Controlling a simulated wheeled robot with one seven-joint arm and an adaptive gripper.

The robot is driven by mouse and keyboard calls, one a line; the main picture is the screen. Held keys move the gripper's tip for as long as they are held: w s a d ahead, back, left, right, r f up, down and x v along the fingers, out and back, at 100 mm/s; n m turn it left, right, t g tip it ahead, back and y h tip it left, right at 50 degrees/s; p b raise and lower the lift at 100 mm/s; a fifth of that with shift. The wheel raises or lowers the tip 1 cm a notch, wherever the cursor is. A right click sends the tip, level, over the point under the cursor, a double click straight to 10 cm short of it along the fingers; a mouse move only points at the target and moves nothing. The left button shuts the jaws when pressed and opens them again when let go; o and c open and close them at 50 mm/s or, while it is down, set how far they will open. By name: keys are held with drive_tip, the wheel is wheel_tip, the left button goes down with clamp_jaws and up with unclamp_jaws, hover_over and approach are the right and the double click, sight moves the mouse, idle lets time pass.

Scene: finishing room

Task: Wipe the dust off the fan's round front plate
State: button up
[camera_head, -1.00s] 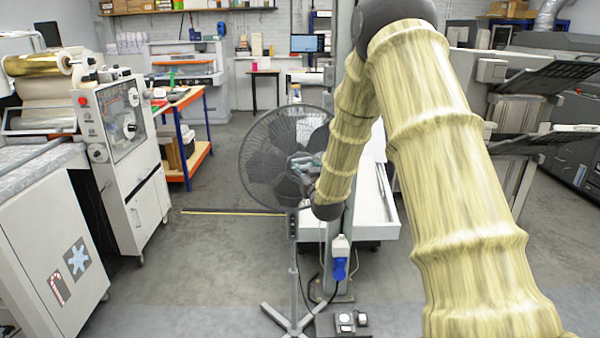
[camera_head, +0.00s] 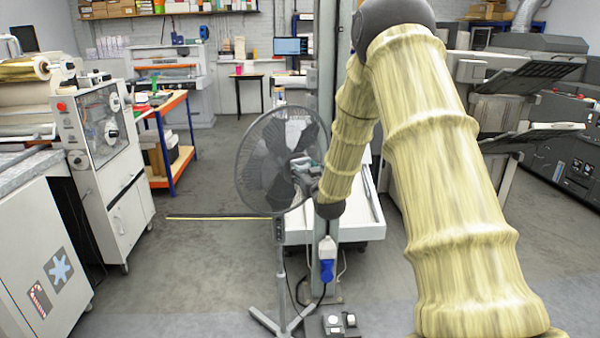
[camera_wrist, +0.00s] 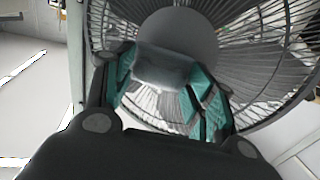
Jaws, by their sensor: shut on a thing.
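The standing fan (camera_head: 262,150) has a dark round wire grille on a grey pole. Its round front plate (camera_wrist: 180,36) shows as a grey disc at the top of the wrist view. My gripper (camera_wrist: 165,88), with teal inner finger faces, is shut on a smooth grey pad (camera_wrist: 165,66). The pad overlaps the lower part of the plate in the wrist view; I cannot tell whether they touch. In the head view the gripper (camera_head: 304,167) is small beside the fan's middle, and the plate is hard to make out. Dust on the plate cannot be made out.
A grey post (camera_head: 326,235) with a blue plug stands right of the fan's pole, with a white tray-like bench (camera_head: 370,215) behind. The fan's feet (camera_head: 282,325) are near small boxes (camera_head: 338,322). A white machine (camera_head: 105,150) stands left.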

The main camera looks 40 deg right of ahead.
drive_tip(key=shift+a, duration=0.1)
drive_tip(key=shift+s+f, duration=0.1)
drive_tip(key=shift+s, duration=0.15)
drive_tip(key=shift+v, duration=2.75)
drive_tip(key=shift+v, duration=1.55)
